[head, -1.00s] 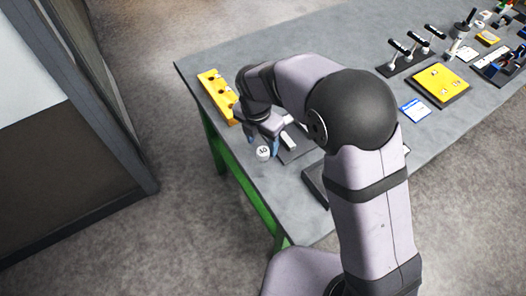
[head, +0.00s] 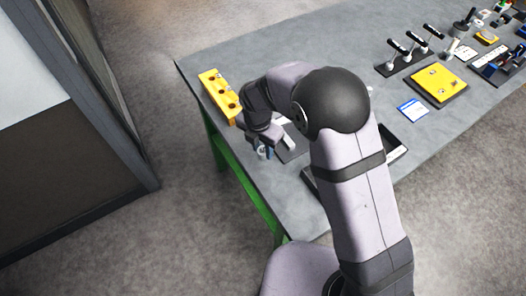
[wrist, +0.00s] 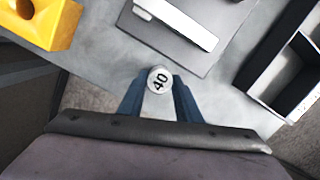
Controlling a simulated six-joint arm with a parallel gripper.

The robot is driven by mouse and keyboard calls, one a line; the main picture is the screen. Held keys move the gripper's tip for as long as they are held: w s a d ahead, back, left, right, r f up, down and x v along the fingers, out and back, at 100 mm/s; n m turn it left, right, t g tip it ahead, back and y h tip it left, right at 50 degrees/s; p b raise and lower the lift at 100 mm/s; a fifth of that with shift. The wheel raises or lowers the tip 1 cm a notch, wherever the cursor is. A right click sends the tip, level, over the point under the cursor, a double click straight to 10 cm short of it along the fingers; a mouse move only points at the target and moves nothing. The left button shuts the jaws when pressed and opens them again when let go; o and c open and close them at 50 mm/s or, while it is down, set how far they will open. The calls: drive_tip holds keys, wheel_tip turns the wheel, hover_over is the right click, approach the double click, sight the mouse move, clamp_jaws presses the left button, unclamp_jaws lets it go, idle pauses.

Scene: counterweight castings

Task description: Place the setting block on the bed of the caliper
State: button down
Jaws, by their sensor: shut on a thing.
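The setting block (wrist: 158,78) is a small pale round piece with "40" on its top face. In the wrist view it sits between the two blue fingers of my gripper (wrist: 158,88), which is shut on it. Only its top face shows clearly. In the head view my gripper (head: 264,151) is near the table's left front edge and largely hides the block. A dark grey plate bearing a white bar (wrist: 185,22), apparently the caliper, lies just beyond the block in the wrist view. In the head view my arm partly covers this plate (head: 290,152).
A yellow block with holes (head: 220,95) stands at the table's left edge; it also shows in the wrist view (wrist: 45,20). A black open tray (wrist: 285,70) is at right. A blue-and-white card (head: 412,110) and a yellow panel (head: 438,82) lie farther right.

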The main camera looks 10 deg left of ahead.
sight(263, 151)
wheel_tip(263, 151, up, 10)
drive_tip(key=b, duration=0.3)
drive_tip(key=w+d+r, duration=0.1)
drive_tip(key=w+d, duration=0.7)
drive_tip(key=shift+w+d+r+b, duration=0.25)
drive_tip(key=shift+w+d+b, duration=0.05)
drive_tip(key=shift+b, duration=0.15)
drive_tip(key=shift+f+p, duration=1.45)
drive_tip(key=shift+f, duration=3.55)
